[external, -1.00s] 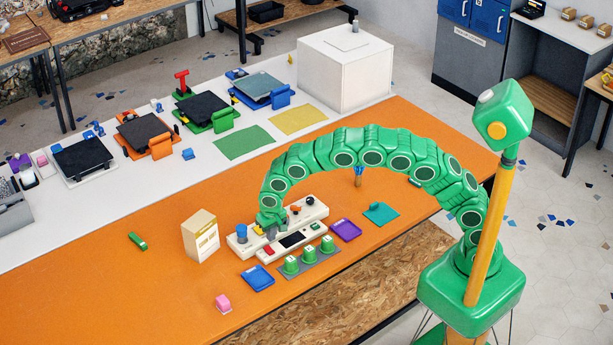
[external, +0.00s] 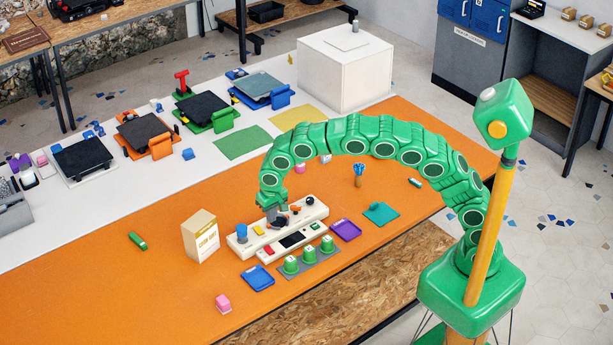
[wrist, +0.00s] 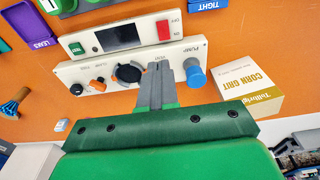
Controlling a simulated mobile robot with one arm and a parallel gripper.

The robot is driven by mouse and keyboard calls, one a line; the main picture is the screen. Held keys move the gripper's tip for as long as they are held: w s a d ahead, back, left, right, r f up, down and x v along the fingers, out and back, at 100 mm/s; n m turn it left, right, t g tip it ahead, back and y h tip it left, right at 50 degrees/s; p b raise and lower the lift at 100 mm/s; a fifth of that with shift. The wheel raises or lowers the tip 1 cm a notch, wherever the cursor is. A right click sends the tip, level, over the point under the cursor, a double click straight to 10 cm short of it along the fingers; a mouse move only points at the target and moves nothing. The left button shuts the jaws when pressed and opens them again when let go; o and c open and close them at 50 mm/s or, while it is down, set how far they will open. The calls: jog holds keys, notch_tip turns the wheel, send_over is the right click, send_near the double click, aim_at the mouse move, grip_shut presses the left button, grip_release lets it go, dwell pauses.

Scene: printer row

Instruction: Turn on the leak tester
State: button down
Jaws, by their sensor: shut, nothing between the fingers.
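The leak tester is a cream unit in two parts on the orange table. Its front box (external: 293,239) has a dark screen, a red ON/OFF switch (wrist: 164,31) and a green button (wrist: 76,48). In the external view my gripper (external: 279,222) hangs over the rear panel; contact cannot be told. The switch's position is unclear.
A CORN GRIT box (external: 201,236) stands left of the tester. The orange table's left side is mostly clear.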

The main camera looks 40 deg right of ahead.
aim_at(267, 246)
jog(key=shift+w+a+r+t, duration=0.1)
jog(key=shift+a+t, duration=0.25)
jog(key=shift+t, duration=0.05)
jog(key=f, duration=0.4)
jog(key=w+f, duration=0.1)
jog(key=f, duration=0.4)
jog(key=w+f, duration=0.1)
jog(key=f, duration=0.3)
jog(key=shift+w+f, duration=0.2)
jog(key=shift+f, duration=0.2)
jog(key=shift+f, duration=0.1)
jog(key=shift+w+f+g, duration=0.25)
jog(key=shift+g, duration=0.25)
jog(key=shift+s, duration=0.1)
